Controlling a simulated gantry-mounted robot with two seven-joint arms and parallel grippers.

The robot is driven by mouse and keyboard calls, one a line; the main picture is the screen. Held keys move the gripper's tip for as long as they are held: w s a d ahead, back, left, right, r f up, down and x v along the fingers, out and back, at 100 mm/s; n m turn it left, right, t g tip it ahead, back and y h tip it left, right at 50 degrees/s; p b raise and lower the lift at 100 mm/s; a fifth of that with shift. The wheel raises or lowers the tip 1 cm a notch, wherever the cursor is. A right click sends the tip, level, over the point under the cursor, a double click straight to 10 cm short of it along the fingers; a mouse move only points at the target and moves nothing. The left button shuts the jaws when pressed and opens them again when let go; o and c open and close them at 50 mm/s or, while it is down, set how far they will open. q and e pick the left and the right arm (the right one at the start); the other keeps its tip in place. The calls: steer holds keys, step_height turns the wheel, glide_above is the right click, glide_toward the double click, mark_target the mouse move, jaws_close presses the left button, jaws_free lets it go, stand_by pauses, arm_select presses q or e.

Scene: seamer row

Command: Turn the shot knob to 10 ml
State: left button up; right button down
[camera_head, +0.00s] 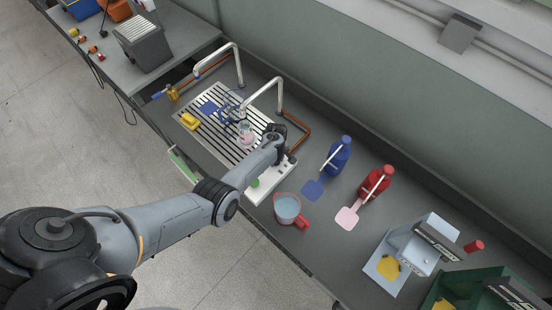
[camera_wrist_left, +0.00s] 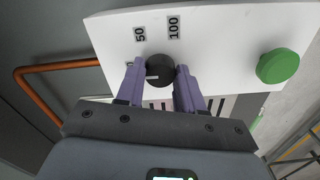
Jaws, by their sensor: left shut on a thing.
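The black shot knob (camera_wrist_left: 160,68) sits on a white panel (camera_wrist_left: 220,45) in the left wrist view. My left gripper (camera_wrist_left: 160,80) has its two purple fingers on either side of the knob and is shut on it. A short pale mark on the knob lies at its lower left side, towards the left finger. The labels 50 (camera_wrist_left: 140,34) and 100 (camera_wrist_left: 174,27) show above the knob; another marking by the left finger is mostly covered. In the head view the white unit (camera_head: 270,185) is partly hidden under my left arm. My right gripper is not in view.
A green button (camera_wrist_left: 278,66) is right of the knob. In the head view, a jug (camera_head: 287,208) of bluish liquid stands in front of the unit, blue (camera_head: 336,160) and red (camera_head: 375,184) bottles stand to its right, and a slatted drain (camera_head: 215,110) with taps lies behind left.

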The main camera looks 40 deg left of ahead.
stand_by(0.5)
arm_select(q)
steer(key=o, duration=1)
steer(key=shift+o, duration=0.2)
steer(key=shift+r, duration=0.6)
step_height(320, 180, up, 10)
steer(key=p, duration=0.2)
steer(key=shift+f+p, duration=0.2)
steer(key=shift+p, duration=0.15)
